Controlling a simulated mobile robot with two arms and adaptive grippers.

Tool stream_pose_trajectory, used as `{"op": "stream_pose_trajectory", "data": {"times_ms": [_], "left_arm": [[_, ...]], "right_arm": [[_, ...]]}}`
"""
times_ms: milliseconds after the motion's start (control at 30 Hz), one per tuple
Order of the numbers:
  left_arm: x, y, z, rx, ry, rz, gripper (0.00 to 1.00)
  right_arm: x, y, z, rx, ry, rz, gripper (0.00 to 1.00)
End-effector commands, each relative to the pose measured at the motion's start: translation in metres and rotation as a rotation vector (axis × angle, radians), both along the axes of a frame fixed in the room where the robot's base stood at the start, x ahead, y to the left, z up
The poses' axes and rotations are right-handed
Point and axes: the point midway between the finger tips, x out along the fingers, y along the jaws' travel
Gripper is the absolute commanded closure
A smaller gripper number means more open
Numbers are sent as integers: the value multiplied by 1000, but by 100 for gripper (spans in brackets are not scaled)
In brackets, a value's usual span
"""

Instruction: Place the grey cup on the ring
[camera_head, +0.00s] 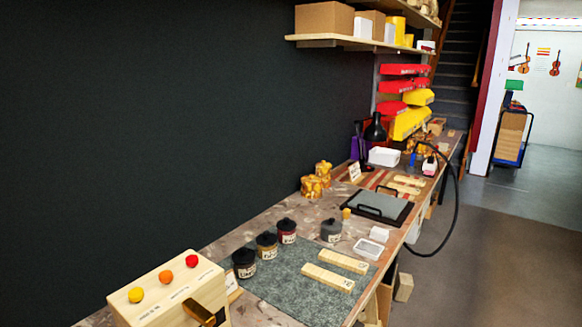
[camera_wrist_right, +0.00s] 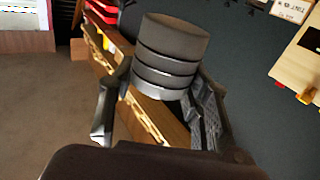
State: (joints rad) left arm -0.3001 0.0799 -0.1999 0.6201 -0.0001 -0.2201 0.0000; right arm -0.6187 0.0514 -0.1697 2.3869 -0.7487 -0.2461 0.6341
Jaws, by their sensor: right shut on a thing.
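In the right wrist view, my right gripper (camera_wrist_right: 163,95) is shut on a dark grey cylinder with black bands, which I take to be the grey cup (camera_wrist_right: 172,45). Its round flat end faces up in that view, and its lower part is partly hidden between the fingers. It is held clear of the bench. Neither gripper shows in the head view. I cannot pick out the ring in either view.
A long bench holds a green-grey mat (camera_head: 290,293) with two pale wooden strips (camera_head: 329,278). Dark-lidded jars (camera_head: 266,245) stand along the mat's back edge. A wooden box with coloured buttons (camera_head: 168,290) is at the near left. A black tray (camera_head: 378,207) and a white dish (camera_head: 369,249) lie beyond.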

Motion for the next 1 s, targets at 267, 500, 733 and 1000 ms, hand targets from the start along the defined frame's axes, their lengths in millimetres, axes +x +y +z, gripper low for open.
{"op": "stream_pose_trajectory", "data": {"times_ms": [267,500,733,1000], "left_arm": [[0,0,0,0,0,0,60],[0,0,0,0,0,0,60],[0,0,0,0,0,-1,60],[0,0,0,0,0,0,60]], "right_arm": [[-37,-1,-11,-10,5,-3,88],[-39,0,-12,-14,3,2,88],[-34,9,-8,-15,-2,63,88],[-23,33,-1,-18,-2,219,88]]}}
